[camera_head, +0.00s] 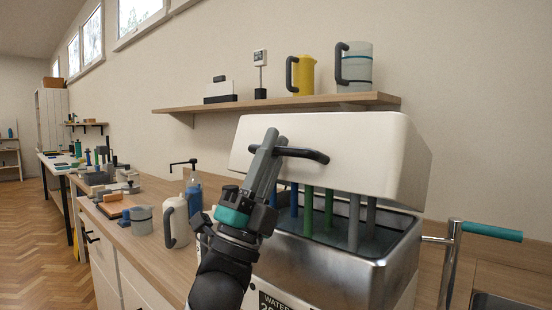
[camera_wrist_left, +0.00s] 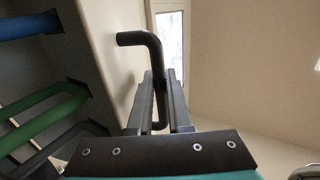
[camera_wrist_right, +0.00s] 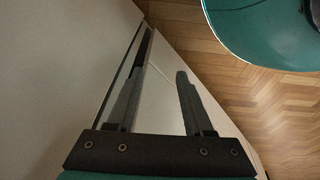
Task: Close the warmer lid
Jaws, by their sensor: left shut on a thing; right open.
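The warmer (camera_head: 335,268) is a metal tank on the counter. Its white lid (camera_head: 345,140) stands raised above the tank, leaving a wide gap at the front. Several blue, green and grey tubes (camera_head: 308,212) stand in the open tank below the lid. The lid's dark handle (camera_head: 308,154) sticks out from its front face. My left gripper (camera_head: 272,150) is shut on this handle; the left wrist view shows the handle (camera_wrist_left: 152,42) between the fingers. My right gripper (camera_wrist_right: 158,92) is open and empty near pale panels above the floor; it is not in the head view.
A white jug (camera_head: 175,222), a grey mug (camera_head: 141,220) and a blue bottle (camera_head: 194,196) stand on the counter left of the warmer. A wall shelf (camera_head: 280,103) above holds a yellow jug (camera_head: 303,76) and a grey jug (camera_head: 355,72). A teal-gripped lever (camera_head: 490,231) is at the right.

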